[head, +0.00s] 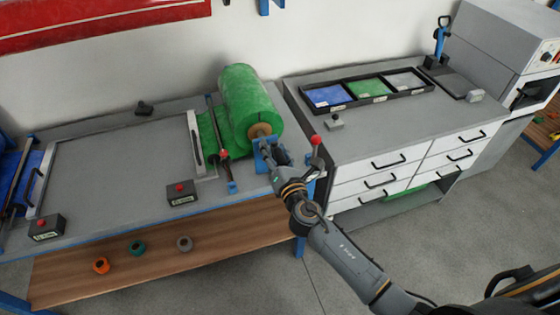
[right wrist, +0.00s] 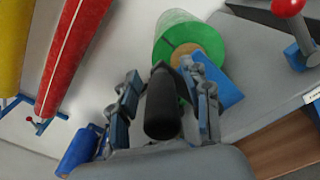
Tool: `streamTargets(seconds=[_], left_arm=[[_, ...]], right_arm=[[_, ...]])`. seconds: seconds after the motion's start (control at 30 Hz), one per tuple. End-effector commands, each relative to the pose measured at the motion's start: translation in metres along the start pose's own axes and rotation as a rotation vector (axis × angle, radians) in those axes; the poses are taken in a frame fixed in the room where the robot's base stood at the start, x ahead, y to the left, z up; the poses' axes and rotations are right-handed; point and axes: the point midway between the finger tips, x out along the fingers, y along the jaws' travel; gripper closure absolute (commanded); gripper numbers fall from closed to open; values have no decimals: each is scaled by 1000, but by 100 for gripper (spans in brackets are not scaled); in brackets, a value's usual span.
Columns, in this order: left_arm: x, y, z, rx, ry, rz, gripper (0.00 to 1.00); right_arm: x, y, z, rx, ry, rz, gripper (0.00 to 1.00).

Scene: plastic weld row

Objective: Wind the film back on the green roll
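The green roll (head: 248,98) lies on its stand at the right end of the grey table, with its brown core facing me. A stretch of green film (head: 211,138) comes off its left side, by a bar. In the right wrist view the green roll (right wrist: 187,38) shows end-on beyond my right gripper (right wrist: 162,80). A black handle (right wrist: 164,105) stands between its fingers, which look spread around it with small gaps. In the head view my right gripper (head: 268,152) is at the near end of the roll and hides the handle. My left gripper is not in view.
A red-knobbed lever (head: 316,140) stands just right of my gripper. Button boxes (head: 181,193) sit on the table's front edge. A black tray of coloured pellets (head: 368,90) lies on the drawer bench at right. The middle of the grey table is bare.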

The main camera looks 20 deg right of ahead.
Motion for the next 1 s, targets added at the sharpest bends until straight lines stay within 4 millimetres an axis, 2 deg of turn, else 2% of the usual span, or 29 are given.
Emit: streamTargets(seconds=[0.3, 0.5, 0.7, 1.0], left_arm=[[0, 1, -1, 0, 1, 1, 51], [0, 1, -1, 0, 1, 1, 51], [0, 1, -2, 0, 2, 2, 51], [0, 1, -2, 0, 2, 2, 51]], right_arm=[[-65, 0, -3, 3, 7, 1, 53], [-99, -1, -2, 2, 6, 0, 53], [-112, 0, -1, 2, 3, 1, 53], [-113, 0, -1, 2, 3, 2, 53]])
